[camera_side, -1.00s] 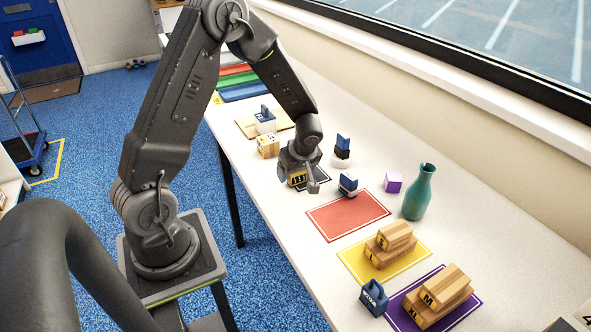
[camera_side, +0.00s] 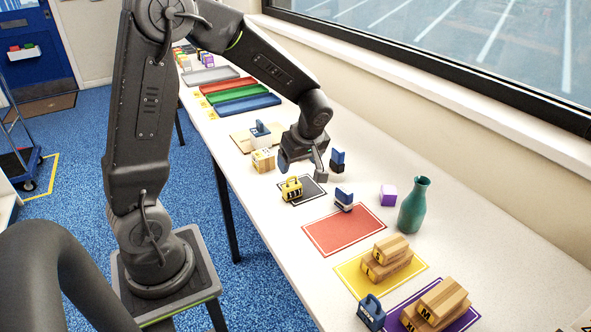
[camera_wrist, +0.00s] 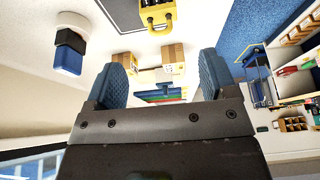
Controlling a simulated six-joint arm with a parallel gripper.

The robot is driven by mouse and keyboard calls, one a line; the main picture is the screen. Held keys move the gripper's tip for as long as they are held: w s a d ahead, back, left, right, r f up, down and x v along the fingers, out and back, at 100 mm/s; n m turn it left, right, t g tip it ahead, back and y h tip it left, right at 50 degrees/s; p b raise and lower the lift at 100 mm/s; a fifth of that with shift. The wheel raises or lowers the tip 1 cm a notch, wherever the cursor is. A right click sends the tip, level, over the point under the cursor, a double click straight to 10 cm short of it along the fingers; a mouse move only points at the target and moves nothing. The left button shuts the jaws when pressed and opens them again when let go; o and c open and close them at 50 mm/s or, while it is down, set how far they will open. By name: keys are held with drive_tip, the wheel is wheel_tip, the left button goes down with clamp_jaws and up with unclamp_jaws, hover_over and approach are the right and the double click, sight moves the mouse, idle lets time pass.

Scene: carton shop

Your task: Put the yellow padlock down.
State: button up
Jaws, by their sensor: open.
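The yellow padlock (camera_side: 291,189) stands on the black mat (camera_side: 311,186), near its left side, on the white table. It also shows at the top of the wrist view (camera_wrist: 157,14), on the edge of the dark mat (camera_wrist: 122,12). My gripper (camera_side: 302,166) is above and behind the padlock in the side view, apart from it. In the wrist view its two blue-padded fingers (camera_wrist: 167,82) are spread wide, with nothing held between them.
Blue-topped stacked pieces (camera_side: 337,162) stand right of my gripper, close by. Another such piece (camera_side: 344,200) is by the red mat (camera_side: 345,230). A wooden block (camera_side: 263,160) is to the left.

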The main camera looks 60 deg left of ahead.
drive_tip(key=s+d+r+m+t+h, duration=0.4)
drive_tip(key=s+d+r+m, duration=0.9)
drive_tip(key=m, duration=0.5)
drive_tip(key=s+d+t, duration=0.1)
drive_tip(key=s, duration=0.1)
drive_tip(key=shift+s+d+t+h, duration=0.2)
drive_tip(key=shift+s+t+h, duration=0.1)
drive_tip(key=shift+s, duration=0.05)
